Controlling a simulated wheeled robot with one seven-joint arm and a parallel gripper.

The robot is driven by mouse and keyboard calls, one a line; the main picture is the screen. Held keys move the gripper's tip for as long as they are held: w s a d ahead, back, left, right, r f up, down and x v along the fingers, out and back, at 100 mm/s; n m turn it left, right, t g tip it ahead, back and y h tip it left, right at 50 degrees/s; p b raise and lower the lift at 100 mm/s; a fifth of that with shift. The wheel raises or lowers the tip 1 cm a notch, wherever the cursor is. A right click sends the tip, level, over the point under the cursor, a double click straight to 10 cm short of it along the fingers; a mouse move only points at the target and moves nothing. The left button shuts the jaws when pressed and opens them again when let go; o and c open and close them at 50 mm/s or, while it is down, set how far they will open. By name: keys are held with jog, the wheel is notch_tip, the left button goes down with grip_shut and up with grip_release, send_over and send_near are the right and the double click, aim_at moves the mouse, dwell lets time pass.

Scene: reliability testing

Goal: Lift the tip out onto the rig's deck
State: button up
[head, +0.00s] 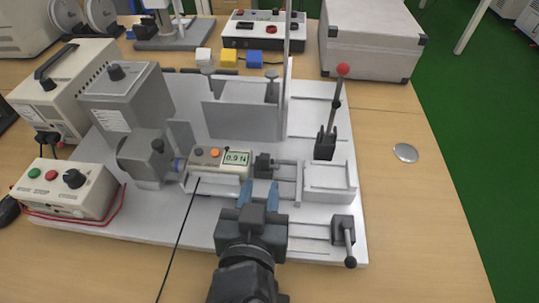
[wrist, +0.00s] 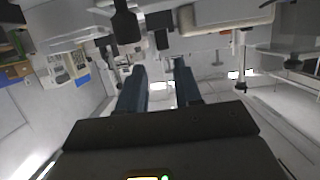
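The rig's pale grey deck (head: 180,226) spreads across the table. A force gauge (head: 208,156) reading 0.9 N sits on it, with a dark fitting (head: 264,166) at its right end. I cannot make out a separate tip there; it may be hidden or too small. My gripper (head: 258,190) is just in front of the fitting, its two blue fingers pointing towards it. In the wrist view my gripper (wrist: 160,66) shows its fingers apart with a clear gap and nothing visibly held. Whether a finger touches the fitting is unclear.
A dark clamp with a handle (head: 344,236) is at the deck's front right. An upright grey plate (head: 240,120) stands behind the gauge. The deck's front left is mostly clear, crossed by a black cable.

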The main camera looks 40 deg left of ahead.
aim_at(264, 159)
jog(key=x, duration=0.2)
jog(key=p+x, duration=0.1)
jog(key=x, duration=0.4)
jog(key=shift+w+a+r, duration=0.15)
jog(key=shift+w+a, duration=0.1)
jog(key=shift+a, duration=0.15)
grip_shut()
